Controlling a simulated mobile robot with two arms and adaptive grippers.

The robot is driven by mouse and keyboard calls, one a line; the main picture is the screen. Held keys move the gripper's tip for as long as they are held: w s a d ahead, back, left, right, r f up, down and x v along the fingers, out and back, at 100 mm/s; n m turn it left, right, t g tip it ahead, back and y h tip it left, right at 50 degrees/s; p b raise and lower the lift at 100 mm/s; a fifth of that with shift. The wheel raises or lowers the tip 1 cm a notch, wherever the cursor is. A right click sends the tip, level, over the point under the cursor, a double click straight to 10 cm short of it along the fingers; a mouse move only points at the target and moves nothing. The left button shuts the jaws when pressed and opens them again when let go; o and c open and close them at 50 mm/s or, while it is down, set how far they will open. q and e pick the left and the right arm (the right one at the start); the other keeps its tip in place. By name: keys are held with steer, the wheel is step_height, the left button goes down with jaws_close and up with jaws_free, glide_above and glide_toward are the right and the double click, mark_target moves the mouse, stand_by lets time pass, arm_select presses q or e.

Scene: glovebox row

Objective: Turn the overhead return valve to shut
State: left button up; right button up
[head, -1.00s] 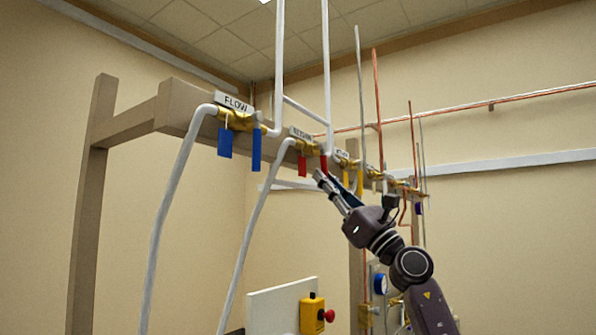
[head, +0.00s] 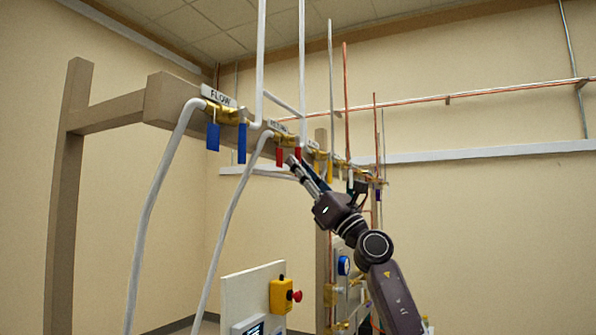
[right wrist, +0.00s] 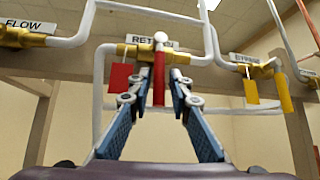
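The return valve is a brass body (right wrist: 135,50) under a "RETURN" label (right wrist: 151,40) on the overhead beam. A red lever (right wrist: 159,78) hangs straight down from it, with a red tag (right wrist: 120,76) on its left. In the head view the lever (head: 298,153) shows small beside my right gripper's tips. My right gripper (right wrist: 156,82) is open. Its two blue-padded fingers stand on either side of the lever in the right wrist view, with gaps on both sides. How deep the lever sits between them is unclear. My left gripper is in neither view.
The flow valve (head: 222,112) with blue handle and tag is left of the return valve. A yellow-tagged bypass valve (right wrist: 252,72) is right. White pipes (head: 231,215) run down and up around the valves. A panel with a yellow-and-red switch box (head: 282,296) stands below.

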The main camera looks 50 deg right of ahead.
steer(key=shift+o, duration=0.7)
steer(key=shift+w+a+f, duration=0.15)
steer(key=shift+w+f, duration=0.05)
steer(key=shift+w, duration=0.05)
steer(key=shift+s+f, duration=0.1)
steer(key=shift+f, duration=0.1)
steer(key=v, duration=1.1)
steer(key=shift+s, duration=0.35)
steer(key=shift+f, duration=0.1)
